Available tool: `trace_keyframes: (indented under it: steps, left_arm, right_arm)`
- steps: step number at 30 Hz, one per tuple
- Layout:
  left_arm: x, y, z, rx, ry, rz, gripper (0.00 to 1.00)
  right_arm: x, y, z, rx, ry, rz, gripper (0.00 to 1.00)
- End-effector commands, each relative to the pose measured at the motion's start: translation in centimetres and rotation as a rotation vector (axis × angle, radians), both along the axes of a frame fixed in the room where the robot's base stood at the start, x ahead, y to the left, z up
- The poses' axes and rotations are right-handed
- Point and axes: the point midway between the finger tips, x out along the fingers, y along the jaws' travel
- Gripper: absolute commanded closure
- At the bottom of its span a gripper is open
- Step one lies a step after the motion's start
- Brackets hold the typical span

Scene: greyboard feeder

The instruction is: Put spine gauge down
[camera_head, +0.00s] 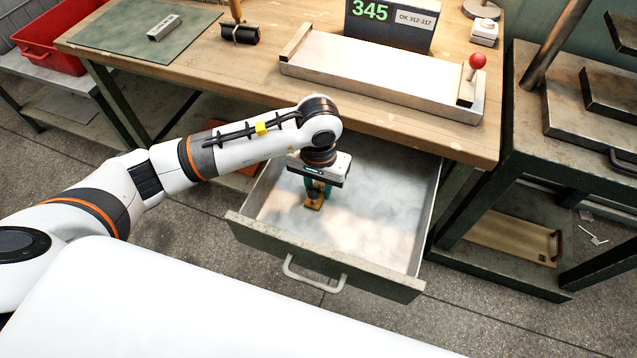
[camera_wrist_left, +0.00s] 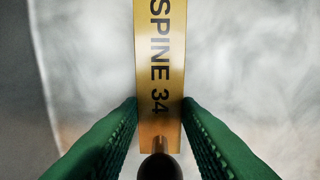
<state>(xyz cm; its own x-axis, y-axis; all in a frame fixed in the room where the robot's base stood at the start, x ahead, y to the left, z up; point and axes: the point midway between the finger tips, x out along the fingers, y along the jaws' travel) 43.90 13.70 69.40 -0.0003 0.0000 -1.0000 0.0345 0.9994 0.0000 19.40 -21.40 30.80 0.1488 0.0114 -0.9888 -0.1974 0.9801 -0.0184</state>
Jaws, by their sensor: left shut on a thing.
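The spine gauge (camera_wrist_left: 158,60) is a brass-coloured strip lettered "SPINE 34" in the left wrist view. In the head view it shows as a small golden piece (camera_head: 314,202) below my left gripper (camera_head: 316,190). In the left wrist view, green ribbed fingers (camera_wrist_left: 160,135) stand on either side of its near end, where a dark round knob sits. My left gripper is shut on the gauge, inside the open drawer (camera_head: 385,225). I cannot tell whether the gauge touches the drawer floor. My right gripper is not in view.
The drawer has a grey front with a pale handle (camera_head: 312,278), and its floor around the gauge looks bare. The wooden bench (camera_head: 265,75) overhangs its back. On the bench are a long metal plate fixture (camera_head: 380,75) with a red knob and a display reading 345 (camera_head: 388,22).

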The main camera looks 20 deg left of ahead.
Motion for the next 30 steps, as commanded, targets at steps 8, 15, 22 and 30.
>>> trace_keyframes:
  steps: [8, 15, 22, 30]
  left_arm:
    - [0.0, 0.0, -0.2, 0.000, -0.001, 0.000, 0.66]
    - [0.0, 0.0, -0.1, 0.000, 0.000, 0.000, 0.48]
    - [0.0, 0.0, 0.0, 0.000, 0.000, 0.000, 0.48]
    - [0.2, 0.0, 4.1, -0.001, -0.007, -0.002, 0.48]
  right_arm:
    - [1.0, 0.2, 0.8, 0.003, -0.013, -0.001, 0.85]
    - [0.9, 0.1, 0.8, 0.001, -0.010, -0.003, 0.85]
    - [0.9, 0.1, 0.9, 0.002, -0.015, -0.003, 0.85]
    - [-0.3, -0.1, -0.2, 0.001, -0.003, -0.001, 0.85]
